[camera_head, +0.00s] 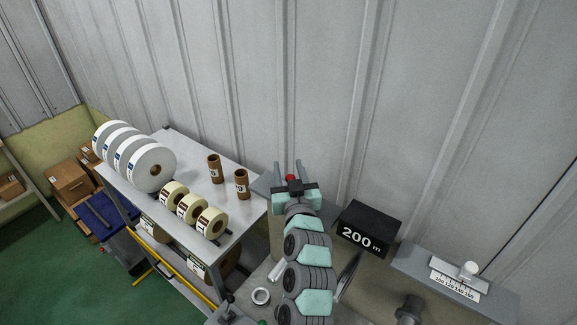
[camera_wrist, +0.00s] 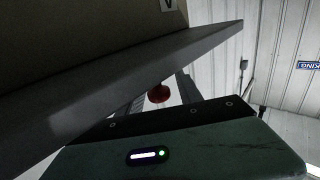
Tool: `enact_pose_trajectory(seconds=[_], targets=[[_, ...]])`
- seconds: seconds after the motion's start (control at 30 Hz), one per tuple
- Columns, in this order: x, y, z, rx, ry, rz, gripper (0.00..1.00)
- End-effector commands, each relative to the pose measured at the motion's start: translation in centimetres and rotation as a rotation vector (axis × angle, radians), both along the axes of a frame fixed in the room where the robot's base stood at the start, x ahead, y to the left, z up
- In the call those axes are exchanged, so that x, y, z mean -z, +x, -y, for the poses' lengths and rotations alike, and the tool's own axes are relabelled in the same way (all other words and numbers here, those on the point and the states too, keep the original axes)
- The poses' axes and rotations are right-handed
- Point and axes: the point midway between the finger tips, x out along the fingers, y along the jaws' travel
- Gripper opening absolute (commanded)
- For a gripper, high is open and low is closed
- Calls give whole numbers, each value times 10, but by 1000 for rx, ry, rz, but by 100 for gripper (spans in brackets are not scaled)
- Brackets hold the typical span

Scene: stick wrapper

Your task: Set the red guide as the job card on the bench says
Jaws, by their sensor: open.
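A small red knob (camera_head: 290,177) sits between the two fingers of my gripper (camera_head: 288,166), near the wall. In the wrist view the red knob (camera_wrist: 159,93) hangs just below the edge of a grey plate (camera_wrist: 130,85), between my open fingers. I cannot tell whether either finger touches it. Whether this knob is the red guide is not certain. A white plate with a printed scale (camera_head: 455,286) lies on a grey ledge at the right, with a white cylinder on it and a small red mark. I cannot make out a job card.
A black box (camera_head: 367,230) marked "200 m" stands right of my arm. A grey table (camera_head: 200,150) at the left holds several white rolls (camera_head: 152,168), several tan rolls (camera_head: 188,209) and two brown tubes (camera_head: 241,184).

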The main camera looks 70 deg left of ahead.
Motion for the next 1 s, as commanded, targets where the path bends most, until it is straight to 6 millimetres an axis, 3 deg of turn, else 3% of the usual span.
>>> enact_pose_trajectory(seconds=[0.3, 0.8, 1.0], targets=[[0, 1, -2, 1, 2, 1, 42], [0, 1, -2, 0, 1, 0, 1], [0, 1, -2, 0, 1, 0, 0]])
